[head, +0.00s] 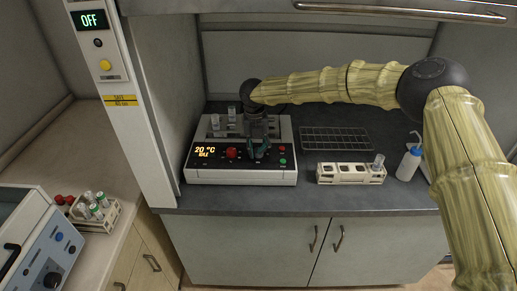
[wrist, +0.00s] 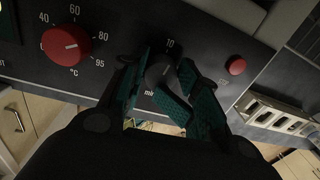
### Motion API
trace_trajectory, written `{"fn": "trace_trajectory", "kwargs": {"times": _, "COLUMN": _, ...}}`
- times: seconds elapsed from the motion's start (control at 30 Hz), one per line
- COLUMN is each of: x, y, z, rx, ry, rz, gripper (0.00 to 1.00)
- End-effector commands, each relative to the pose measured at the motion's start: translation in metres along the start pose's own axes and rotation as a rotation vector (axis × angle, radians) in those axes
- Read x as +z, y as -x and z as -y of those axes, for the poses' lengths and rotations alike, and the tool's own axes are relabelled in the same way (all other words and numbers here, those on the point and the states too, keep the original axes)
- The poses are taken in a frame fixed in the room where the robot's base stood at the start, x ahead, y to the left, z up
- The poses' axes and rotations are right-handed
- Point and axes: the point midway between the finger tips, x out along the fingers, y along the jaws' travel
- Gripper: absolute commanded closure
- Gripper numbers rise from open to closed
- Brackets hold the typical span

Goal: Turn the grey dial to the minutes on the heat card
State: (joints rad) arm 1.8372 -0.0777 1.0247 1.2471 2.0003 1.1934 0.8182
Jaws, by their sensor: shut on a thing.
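The digestion-type heating block (head: 240,176) stands on the bench with a lit display reading 20 °C and a smaller line that looks like IDLE. My gripper (head: 259,150) is at its front panel, right of the red dial (head: 231,153). In the wrist view my gripper (wrist: 168,88) is shut on the grey dial (wrist: 158,72), one finger on each side. A "10" shows above the dial; the rest of its scale and its pointer are mostly hidden by the fingers. I cannot make out a heat card for certain.
A red button (wrist: 237,66) sits right of the dial, close to the fingers. A green button (head: 283,161) is below it. A tube rack (head: 350,174), a wire rack (head: 336,139) and a wash bottle (head: 409,163) stand to the right. A yellow label (head: 120,101) is on the left column.

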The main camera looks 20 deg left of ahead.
Motion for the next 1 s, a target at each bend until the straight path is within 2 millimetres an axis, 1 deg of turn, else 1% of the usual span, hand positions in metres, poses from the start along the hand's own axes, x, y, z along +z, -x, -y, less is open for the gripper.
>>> {"fn": "trace_trajectory", "kwargs": {"times": 0.17, "x": 0.0023, "y": 0.0031, "z": 0.0, "rx": 0.002, "ry": -0.168, "rz": -0.005, "gripper": 0.93}}
{"fn": "trace_trajectory", "kwargs": {"times": 1.0, "x": 0.0045, "y": 0.0043, "z": 0.0014, "rx": 0.005, "ry": -0.966, "rz": -0.049, "gripper": 0.93}}
